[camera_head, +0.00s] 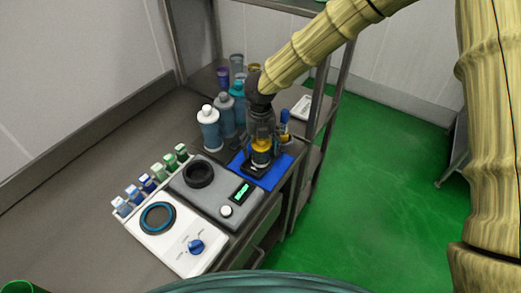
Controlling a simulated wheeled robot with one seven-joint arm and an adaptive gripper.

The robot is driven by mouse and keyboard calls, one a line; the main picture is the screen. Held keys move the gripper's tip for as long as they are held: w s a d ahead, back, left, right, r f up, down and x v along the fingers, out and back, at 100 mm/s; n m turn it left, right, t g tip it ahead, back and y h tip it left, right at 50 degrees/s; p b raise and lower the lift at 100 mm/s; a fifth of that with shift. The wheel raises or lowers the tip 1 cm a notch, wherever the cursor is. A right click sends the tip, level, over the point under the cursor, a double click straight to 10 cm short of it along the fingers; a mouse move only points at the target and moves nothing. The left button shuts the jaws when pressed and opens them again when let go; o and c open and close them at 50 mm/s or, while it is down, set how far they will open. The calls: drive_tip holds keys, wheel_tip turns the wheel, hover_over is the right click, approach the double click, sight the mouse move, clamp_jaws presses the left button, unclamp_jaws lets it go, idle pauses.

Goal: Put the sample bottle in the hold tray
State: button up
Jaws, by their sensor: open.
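My gripper (261,138) points down over the blue hold tray (278,176) at the right edge of the bench. It is open. A small container with a yellow band, seemingly the sample bottle (262,157), stands upright between or just below the fingers, over the tray. The gripper hides its upper part, and I cannot tell whether the fingers touch it. Dark parts around its foot are too small to make out.
A grey scale (222,190), a white hotplate-like device (180,238) and a rack of small vials (146,184) are in front left.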

wheel_tip(320, 180, up, 11)
drive_tip(key=shift+f+b, duration=0.15)
drive_tip(key=shift+b, duration=0.7)
